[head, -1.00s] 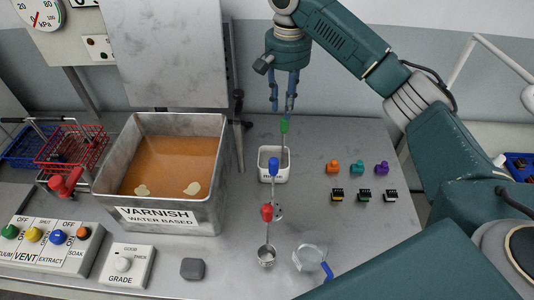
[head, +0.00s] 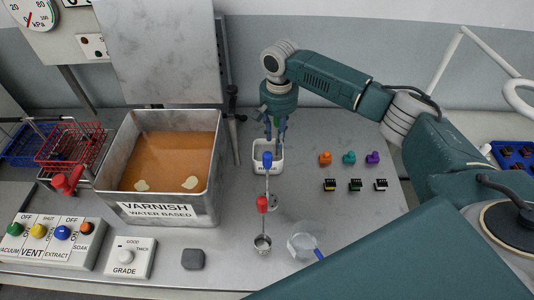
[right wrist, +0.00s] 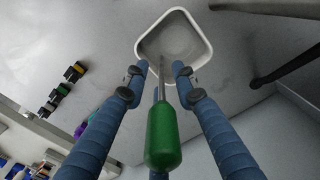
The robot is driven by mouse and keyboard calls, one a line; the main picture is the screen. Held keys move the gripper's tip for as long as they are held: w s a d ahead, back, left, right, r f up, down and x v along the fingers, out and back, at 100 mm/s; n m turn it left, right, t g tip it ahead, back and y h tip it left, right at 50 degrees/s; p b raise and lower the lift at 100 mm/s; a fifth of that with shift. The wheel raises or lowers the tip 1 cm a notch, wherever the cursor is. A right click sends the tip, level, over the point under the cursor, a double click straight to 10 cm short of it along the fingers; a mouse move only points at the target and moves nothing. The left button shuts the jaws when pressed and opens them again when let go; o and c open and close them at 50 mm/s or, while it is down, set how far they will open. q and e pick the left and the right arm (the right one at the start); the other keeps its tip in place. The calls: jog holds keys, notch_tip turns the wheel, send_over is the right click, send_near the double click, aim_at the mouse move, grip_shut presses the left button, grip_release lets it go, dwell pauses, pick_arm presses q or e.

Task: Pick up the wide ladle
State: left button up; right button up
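Three long-handled ladles stand in a row in the head view: one with a green handle, one with a blue handle (head: 267,160) and one with a red handle (head: 262,204). I cannot tell which is the wide one. My right gripper (head: 276,134) points down around the green handle, above the white labelled cup (head: 280,168). In the right wrist view, the green handle (right wrist: 163,137) lies between the spread blue fingers (right wrist: 160,85), with gaps at its sides. Its thin shaft runs toward the white cup (right wrist: 148,44). My left gripper is out of view.
A metal varnish tank (head: 212,205) stands left of the ladles. Small coloured connectors (head: 349,158) and black parts (head: 355,185) lie to the right. A clear, blue-handled dish (head: 303,245) lies at the front. A grey block (head: 193,259) and control panels occupy the front left.

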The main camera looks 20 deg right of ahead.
jog(key=shift+f, duration=0.15)
grip_shut()
dwell(0.4)
